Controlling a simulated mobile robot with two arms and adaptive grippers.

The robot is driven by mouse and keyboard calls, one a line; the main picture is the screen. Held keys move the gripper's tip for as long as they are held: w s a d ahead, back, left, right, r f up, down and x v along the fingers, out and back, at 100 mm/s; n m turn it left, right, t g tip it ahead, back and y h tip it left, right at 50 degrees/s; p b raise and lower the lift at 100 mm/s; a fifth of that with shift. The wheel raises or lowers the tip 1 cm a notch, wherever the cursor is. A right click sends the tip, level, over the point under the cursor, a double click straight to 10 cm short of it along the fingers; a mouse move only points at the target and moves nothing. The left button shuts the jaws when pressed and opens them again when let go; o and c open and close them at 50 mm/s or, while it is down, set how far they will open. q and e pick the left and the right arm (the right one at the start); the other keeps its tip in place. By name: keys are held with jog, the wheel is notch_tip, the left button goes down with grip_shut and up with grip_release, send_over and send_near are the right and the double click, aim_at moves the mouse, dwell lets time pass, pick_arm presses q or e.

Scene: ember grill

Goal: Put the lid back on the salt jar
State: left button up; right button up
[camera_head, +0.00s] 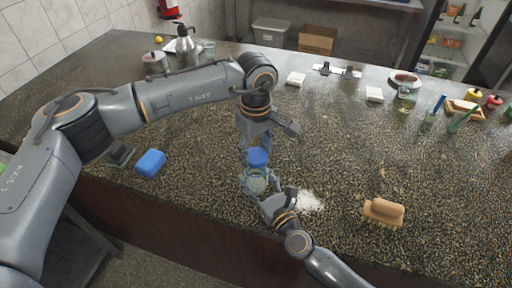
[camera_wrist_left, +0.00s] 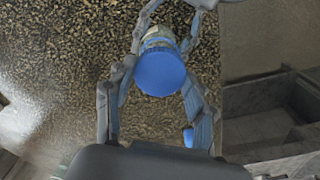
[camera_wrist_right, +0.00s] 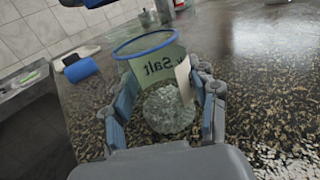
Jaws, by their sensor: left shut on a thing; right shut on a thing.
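A round blue lid (camera_head: 257,156) is held by my left gripper (camera_head: 256,151), which points down over the counter. The lid also fills the middle of the left wrist view (camera_wrist_left: 160,74), between the fingers. The clear salt jar (camera_head: 257,181) stands just below the lid in the head view, held by my right gripper (camera_head: 257,186). In the right wrist view the jar (camera_wrist_right: 150,62) shows a "Salt" label, a blue rim and an open top. The lid appears above and apart from the jar; the exact gap is hard to tell.
Spilled white salt (camera_head: 308,201) lies right of the jar. Bottles and dishes stand toward the back; the middle of the counter (camera_head: 340,140) is clear.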

aim_at(256, 177)
dwell(0.3)
pick_arm(q)
jog(key=shift+f, duration=0.9)
jog(key=shift+f, duration=0.55)
jog(key=m, duration=0.7)
jog(key=shift+m, duration=0.4)
jog(key=m, duration=0.9)
